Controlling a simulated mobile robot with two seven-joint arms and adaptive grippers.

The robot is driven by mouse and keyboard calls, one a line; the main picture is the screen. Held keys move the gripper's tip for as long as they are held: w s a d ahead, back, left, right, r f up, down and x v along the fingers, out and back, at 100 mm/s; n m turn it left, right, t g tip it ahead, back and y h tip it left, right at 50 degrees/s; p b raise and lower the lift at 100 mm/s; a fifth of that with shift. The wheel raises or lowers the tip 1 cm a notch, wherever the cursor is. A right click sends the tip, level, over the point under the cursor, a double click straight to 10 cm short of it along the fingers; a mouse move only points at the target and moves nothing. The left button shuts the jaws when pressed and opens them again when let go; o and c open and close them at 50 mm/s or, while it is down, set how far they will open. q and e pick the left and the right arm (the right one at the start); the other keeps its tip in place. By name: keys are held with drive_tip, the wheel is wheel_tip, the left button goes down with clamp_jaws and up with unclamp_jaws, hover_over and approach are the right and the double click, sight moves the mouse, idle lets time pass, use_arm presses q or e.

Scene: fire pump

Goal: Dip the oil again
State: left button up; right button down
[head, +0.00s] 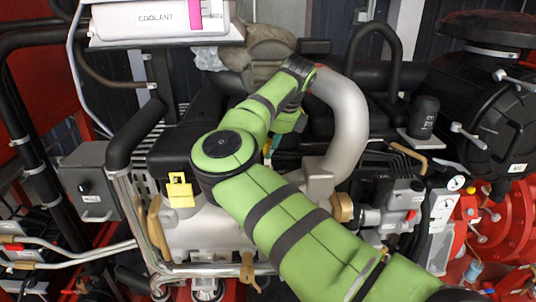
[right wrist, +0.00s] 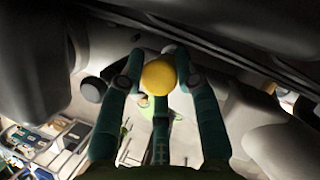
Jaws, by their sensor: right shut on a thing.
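In the right wrist view, my right gripper (right wrist: 160,70) is shut on a round yellow knob (right wrist: 158,77), which I take to be the dipstick handle. The knob sits between the dark green fingertips. The stick below it is hidden by the fingers, so I cannot tell whether it is in its tube. In the head view, the right gripper (head: 268,148) is mostly hidden behind my green arm, low beside the large grey pipe (head: 344,128) over the engine (head: 200,229). My left gripper is out of view.
A yellow square-topped piece (head: 180,191) stands on the engine left of my arm. A coolant tank (head: 150,22) and brown cloth-like bundle (head: 262,50) lie behind. A grey box (head: 90,184) is at the left, red machinery at the right. Room around the gripper is tight.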

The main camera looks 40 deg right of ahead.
wheel_tip(320, 180, up, 6)
drive_tip(key=shift+d+r, duration=0.1)
drive_tip(key=shift+d, duration=0.05)
drive_tip(key=c, duration=1.1)
unclamp_jaws()
drive_tip(key=shift+o, duration=0.2)
drive_tip(key=shift+s, duration=0.15)
drive_tip(key=v, duration=1.2)
